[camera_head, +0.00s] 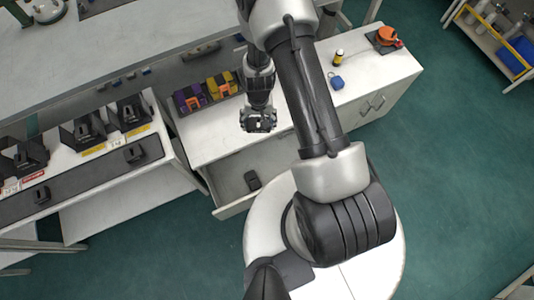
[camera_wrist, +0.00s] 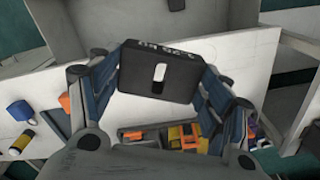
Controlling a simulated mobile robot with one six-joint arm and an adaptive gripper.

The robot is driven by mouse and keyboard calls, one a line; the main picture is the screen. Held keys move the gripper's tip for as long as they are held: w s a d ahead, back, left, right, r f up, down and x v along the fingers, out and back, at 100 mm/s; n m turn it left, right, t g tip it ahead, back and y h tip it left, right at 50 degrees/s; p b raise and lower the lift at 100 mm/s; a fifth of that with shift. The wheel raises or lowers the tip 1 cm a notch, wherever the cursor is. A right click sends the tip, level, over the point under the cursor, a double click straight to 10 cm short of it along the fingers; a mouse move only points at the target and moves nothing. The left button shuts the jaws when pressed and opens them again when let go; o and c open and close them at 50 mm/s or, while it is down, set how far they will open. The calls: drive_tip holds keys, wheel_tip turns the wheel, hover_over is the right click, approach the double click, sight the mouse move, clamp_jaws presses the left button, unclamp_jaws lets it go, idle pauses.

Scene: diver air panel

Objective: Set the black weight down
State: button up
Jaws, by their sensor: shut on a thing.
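A black block with a white mark on its face and small white lettering along one edge, the black weight (camera_wrist: 157,86), sits between the fingers of my gripper (camera_wrist: 161,84) in the wrist view. The fingers touch it on its left and right sides, so the gripper is shut on it. In the head view my gripper (camera_head: 258,122) hangs over the front edge of the white worktop (camera_head: 205,135), by the open drawer (camera_head: 228,170). The weight is small and mostly hidden by the fingers there. The height above the worktop is hard to tell.
A small dark object (camera_head: 252,180) lies in the drawer. Purple and yellow cases (camera_head: 207,92) stand at the worktop's back. A blue tag (camera_head: 337,83), a yellow-black cylinder (camera_head: 338,57) and an orange item (camera_head: 386,36) are to the right. Black holders (camera_head: 105,120) line the left bench.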

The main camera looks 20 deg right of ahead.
drive_tip(key=d+f+m+p, duration=0.45)
drive_tip(key=f+m, duration=0.25)
drive_tip(key=f, duration=0.4)
drive_tip(key=m+p, duration=0.3)
drive_tip(key=m, duration=0.3)
hover_over(281, 169)
wheel_tip(281, 169, down, 11)
wheel_tip(281, 169, down, 20)
drive_tip(key=b, duration=1.9)
drive_tip(key=shift+w+f+b, duration=0.1)
drive_tip(key=shift+f+b, duration=0.05)
drive_tip(key=shift+b, duration=0.2)
drive_tip(key=shift+f, duration=0.15)
drive_tip(key=o, duration=2.1)
drive_tip(key=shift+c, duration=0.2)
wheel_tip(281, 169, up, 12)
drive_tip(key=p, duration=1.2)
drive_tip(key=shift+r, duration=0.2)
